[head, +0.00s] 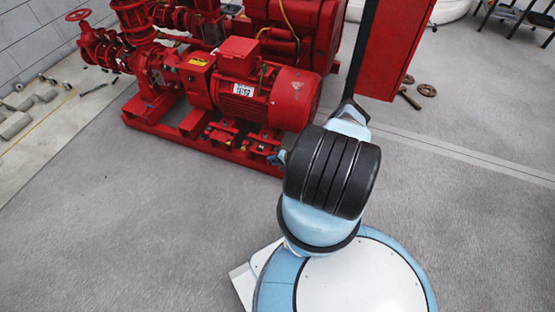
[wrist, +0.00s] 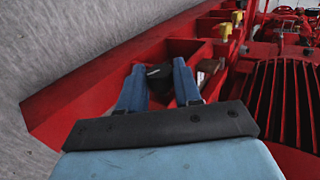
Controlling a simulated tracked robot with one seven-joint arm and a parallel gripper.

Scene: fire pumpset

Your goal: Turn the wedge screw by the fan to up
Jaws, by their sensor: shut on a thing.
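In the wrist view, my gripper (wrist: 158,68) reaches down to the red base frame (wrist: 90,85), beside the ribbed fan end of the motor (wrist: 285,100). Its two blue fingers stand apart, with a black piece (wrist: 160,82) between them. The gripper is shut on the wedge screw by the fan. The screw's head and its direction cannot be made out between the fingers. In the head view the red motor (head: 265,95) sits on its base, and my own arm hides most of the gripper at its near right corner.
Yellow-topped screws (wrist: 225,30) stand farther along the frame. In the head view a red panel (head: 395,45) stands behind my arm, and grey floor (head: 130,240) is clear at the front left.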

